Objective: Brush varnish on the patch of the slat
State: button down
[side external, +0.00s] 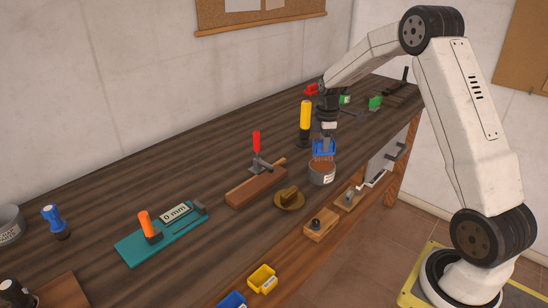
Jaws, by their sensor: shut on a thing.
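My gripper (326,127) is shut on a brush (324,148), seen as a blue part with brownish bristles below it. The bristles point down at the mouth of a round grey tin (321,177) with a brown filling and a pale label. I cannot tell how deep the tips are in the tin. To its left, a reddish-brown wooden slat (245,195) lies at a slant on the bench, under a red-handled clamp (257,144). The patch on the slat cannot be made out at this size.
A round brown dish (281,204) with a brown lump stands between slat and tin. A teal gauge (145,245) with an orange handle lies left; small bins sit below the bench edge.

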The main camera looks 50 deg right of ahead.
jog(key=shift+r, duration=2.05)
jog(key=shift+a, duration=0.1)
jog(key=a+r+m, duration=0.3)
jog(key=a+m, duration=0.3)
jog(key=a, duration=0.5)
jog(key=w+a+r+m, duration=0.1)
jog(key=a+r+m, duration=0.2)
jog(key=a+m, duration=0.4)
jog(key=shift+a+r, duration=0.4)
jog(key=shift+a, duration=2.25)
jog(key=shift+w+f, duration=0.1)
jog(key=shift+w, duration=0.05)
jog(key=w+d+f, duration=0.7)
jog(key=w, duration=0.2)
jog(key=shift+w+f, duration=0.3)
jog(key=shift+f, duration=0.05)
jog(key=shift+f, duration=0.15)
